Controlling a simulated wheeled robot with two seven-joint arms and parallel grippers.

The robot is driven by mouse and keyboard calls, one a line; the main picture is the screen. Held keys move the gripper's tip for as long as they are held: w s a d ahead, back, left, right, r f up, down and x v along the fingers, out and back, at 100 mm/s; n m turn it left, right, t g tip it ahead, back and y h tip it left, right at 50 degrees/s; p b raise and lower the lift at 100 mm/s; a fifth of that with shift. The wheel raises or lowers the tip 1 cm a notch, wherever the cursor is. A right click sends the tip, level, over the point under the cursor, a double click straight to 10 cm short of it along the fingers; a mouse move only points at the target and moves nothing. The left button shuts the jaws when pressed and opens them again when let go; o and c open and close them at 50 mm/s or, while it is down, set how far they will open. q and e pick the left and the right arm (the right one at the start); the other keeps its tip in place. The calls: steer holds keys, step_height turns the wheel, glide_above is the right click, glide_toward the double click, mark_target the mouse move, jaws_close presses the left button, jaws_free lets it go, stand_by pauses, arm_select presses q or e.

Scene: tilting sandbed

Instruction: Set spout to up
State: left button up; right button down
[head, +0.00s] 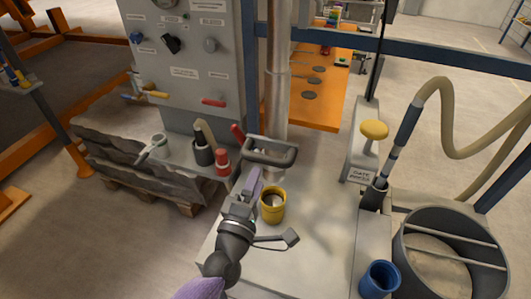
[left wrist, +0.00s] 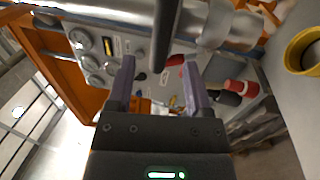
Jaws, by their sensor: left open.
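The spout (head: 273,172) is a short, pale metal outlet at the foot of the upright metal pipe (head: 278,75) in the head view. A dark grey loop handle (head: 270,152) sits across it. Handle and gripper partly hide it, so I cannot tell its exact tilt. My left gripper (head: 255,180) is just below the handle's left side, with lavender fingers apart and nothing seen held. In the left wrist view its fingers (left wrist: 160,72) are open, and a dark bar (left wrist: 168,35) shows ahead between them. My right gripper is not in view.
A yellow cup (head: 272,208) stands on the pale table (head: 300,250) close right of my left gripper. A control panel (head: 190,70) rises behind left, with red and black bottles (head: 222,162) before it. A gate press (head: 362,150), blue cup (head: 379,280) and drum (head: 450,215) stand right.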

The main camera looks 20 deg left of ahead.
mark_target(264, 163)
arm_select(q)
steer(key=w, duration=0.4)
steer(key=w+r, duration=0.1)
steer(key=w, duration=0.1)
steer(key=shift+w+d, duration=0.15)
steer(key=shift+w, duration=0.1)
steer(key=shift+c, duration=0.3)
jaws_close()
stand_by(0.5)
